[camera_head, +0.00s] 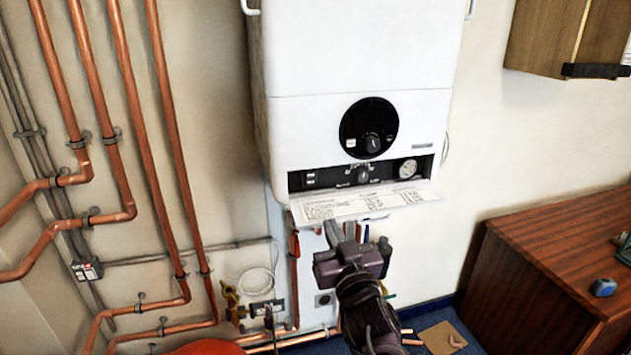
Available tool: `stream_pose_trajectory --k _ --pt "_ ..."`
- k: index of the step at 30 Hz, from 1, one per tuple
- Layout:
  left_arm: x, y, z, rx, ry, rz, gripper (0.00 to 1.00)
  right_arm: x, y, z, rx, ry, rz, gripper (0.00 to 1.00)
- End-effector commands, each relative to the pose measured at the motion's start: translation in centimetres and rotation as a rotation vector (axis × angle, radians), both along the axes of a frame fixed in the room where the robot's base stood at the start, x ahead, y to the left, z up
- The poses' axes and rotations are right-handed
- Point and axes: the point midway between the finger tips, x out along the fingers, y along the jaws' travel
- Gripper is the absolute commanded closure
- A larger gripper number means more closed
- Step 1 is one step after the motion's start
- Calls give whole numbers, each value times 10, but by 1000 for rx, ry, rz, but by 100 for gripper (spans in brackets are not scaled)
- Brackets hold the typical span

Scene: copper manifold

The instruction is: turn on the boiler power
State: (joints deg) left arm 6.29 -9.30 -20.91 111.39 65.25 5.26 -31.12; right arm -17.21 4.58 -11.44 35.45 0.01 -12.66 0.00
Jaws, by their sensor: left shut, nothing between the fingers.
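The white boiler (355,60) hangs on the wall at the centre. A round black dial (369,128) with a knob sits on its front. Below it, a dark control panel (340,176) holds small switches at the left, a knob (361,175) in the middle and a round gauge (407,168) at the right. A printed flap (365,203) is folded down under the panel. My left gripper (337,234) is shut and empty, just below the flap in the picture. I cannot tell whether it touches anything. My right gripper is out of view.
Copper pipes (125,130) run down the left wall and along the bottom. A wooden cabinet (540,270) stands at right. A cupboard (560,35) hangs above it.

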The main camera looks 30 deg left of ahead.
Motion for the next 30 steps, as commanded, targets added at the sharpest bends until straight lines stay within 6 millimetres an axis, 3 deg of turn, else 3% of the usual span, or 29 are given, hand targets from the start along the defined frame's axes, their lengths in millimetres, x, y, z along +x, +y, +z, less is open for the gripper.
stream_pose_trajectory --k 8,22,30 --pt "7 8 2 4 -4 2 100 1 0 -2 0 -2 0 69" --pt "66 78 20 3 -4 3 100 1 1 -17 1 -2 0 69" --pt "87 101 26 2 -4 0 100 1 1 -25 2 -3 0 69"
